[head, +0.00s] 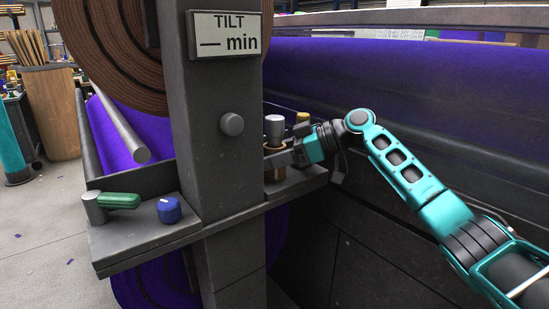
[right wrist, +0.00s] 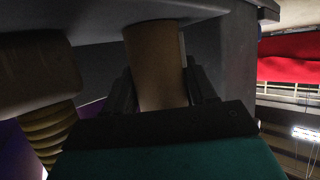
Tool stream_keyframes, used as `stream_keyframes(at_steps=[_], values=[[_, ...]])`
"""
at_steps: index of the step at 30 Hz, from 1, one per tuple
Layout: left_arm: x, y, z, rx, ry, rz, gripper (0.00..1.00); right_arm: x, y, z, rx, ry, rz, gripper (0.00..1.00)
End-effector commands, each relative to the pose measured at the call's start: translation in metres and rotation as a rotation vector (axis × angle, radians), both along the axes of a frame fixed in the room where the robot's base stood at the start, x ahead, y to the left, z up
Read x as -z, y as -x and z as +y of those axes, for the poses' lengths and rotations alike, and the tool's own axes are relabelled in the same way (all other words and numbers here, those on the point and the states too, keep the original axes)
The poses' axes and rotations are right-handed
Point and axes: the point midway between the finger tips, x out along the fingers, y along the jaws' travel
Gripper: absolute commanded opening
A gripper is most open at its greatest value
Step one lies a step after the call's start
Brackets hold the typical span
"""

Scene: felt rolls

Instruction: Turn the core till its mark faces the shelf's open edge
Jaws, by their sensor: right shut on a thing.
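The core (head: 270,175) is a short brown cardboard tube standing on the right part of the grey shelf (head: 312,182), beside the post. My right gripper (head: 278,157) reaches in from the right and is shut on the core. In the right wrist view the core (right wrist: 155,65) stands between the two dark fingers, its end against a dark grey surface. A narrow pale strip (right wrist: 182,55) runs along its right edge there; I cannot tell whether it is the mark. The gripper hides part of the core in the head view. My left gripper is not in view.
A grey cylinder (head: 274,127) and a yellow piece (head: 303,118) are close to the gripper. The thick post (head: 215,150) has a knob (head: 232,124) and a TILT sign (head: 225,35). A green-handled lever (head: 118,201) and blue knob (head: 169,210) are on the shelf's left part.

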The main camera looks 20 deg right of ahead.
Motion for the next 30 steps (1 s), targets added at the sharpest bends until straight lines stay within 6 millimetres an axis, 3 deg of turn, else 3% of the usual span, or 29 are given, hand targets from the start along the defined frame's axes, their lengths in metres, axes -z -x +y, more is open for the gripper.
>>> stream_keyframes(at_steps=[8,9,10,20,23,30], values=[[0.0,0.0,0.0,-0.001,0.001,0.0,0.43,0.002,0.001,0.0,-0.001,0.005,0.004,0.26],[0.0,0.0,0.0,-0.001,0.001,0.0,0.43,0.002,0.001,0.0,-0.001,0.005,0.004,0.59],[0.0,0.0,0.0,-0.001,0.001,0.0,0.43,0.002,0.0,0.0,-0.001,0.005,0.004,0.62],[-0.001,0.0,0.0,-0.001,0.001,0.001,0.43,-0.005,0.0,0.0,0.0,0.002,0.001,0.62],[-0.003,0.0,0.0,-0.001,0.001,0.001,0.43,-0.018,0.0,0.0,0.0,0.001,-0.003,0.62],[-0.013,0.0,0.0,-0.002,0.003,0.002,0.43,-0.075,0.0,0.001,-0.001,0.002,-0.004,0.62]])
